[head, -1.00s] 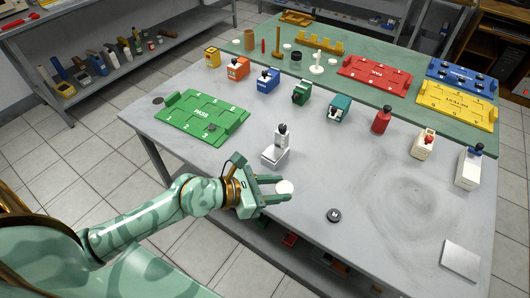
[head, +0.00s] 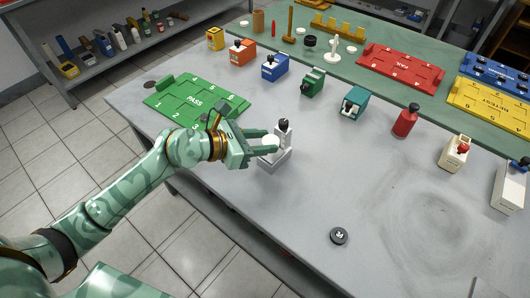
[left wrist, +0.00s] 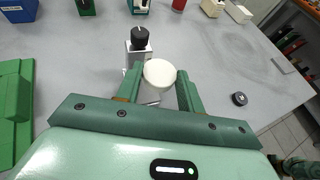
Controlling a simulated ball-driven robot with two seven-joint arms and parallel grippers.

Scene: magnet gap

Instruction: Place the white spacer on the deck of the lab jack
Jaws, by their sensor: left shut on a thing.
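My left gripper (head: 270,145) is shut on the white spacer (head: 271,141), a round white disc. In the left wrist view the spacer (left wrist: 160,72) sits between the two green fingertips. A light grey metal stand with a black knob (head: 283,127) is right at the fingertips. It looks like the lab jack, though I cannot be sure. In the left wrist view this stand (left wrist: 138,49) rises just beyond the spacer, and its lower part is partly hidden by the spacer and fingers. I cannot tell whether the spacer touches it. My right gripper is not in view.
A green PASS tray (head: 197,99) lies behind and left of the gripper. A black round knob-like disc (head: 339,236) lies on the grey table.

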